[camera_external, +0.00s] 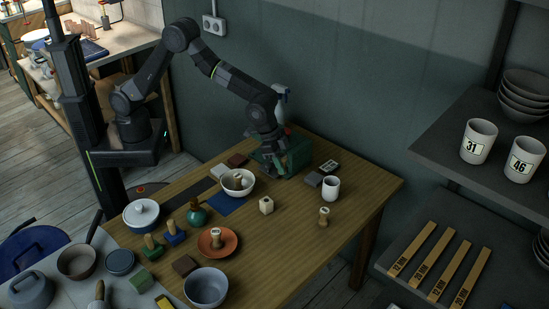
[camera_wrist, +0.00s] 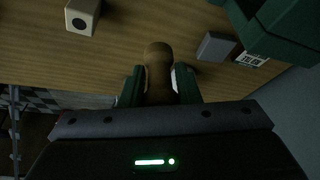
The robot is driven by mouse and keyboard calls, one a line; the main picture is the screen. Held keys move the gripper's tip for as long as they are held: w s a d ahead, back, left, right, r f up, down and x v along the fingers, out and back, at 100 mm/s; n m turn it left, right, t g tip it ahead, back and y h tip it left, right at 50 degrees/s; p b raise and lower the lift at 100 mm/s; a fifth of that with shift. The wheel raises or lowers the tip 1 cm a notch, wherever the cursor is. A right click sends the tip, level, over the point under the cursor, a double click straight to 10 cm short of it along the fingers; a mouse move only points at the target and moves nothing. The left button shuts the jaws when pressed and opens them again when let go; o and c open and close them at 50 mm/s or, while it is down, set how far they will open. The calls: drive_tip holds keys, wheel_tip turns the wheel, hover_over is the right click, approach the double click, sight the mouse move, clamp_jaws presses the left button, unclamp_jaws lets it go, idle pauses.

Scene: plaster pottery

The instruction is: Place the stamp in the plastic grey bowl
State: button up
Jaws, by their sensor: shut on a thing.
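My gripper (camera_wrist: 159,84) is shut on a brown wooden stamp (camera_wrist: 158,62), whose rounded body shows between the two green fingers in the wrist view. In the external view my gripper (camera_external: 281,172) is low over the far part of the table, beside the green container; the held stamp cannot be made out there. A grey bowl (camera_external: 206,289) stands at the near left of the table, far from my gripper. Other wooden stamps stand on the table (camera_external: 324,216), on an orange saucer (camera_external: 217,239) and in a pale bowl (camera_external: 240,181).
The green container (camera_external: 299,152) is close to my gripper. A white cup (camera_external: 331,188), grey block (camera_external: 314,179) and pale cube (camera_external: 266,205) stand nearby.

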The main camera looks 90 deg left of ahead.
drive_tip(key=s+d+r+m+p, duration=0.1)
drive_tip(key=d+r+m+p, duration=0.15)
drive_tip(key=d, duration=0.85)
drive_tip(key=m+g+h+p, duration=0.2)
drive_tip(key=m+p, duration=0.1)
drive_tip(key=m, duration=0.3)
hover_over(209, 296)
drive_tip(key=shift+f, duration=4.2)
drive_tip(key=o, duration=1)
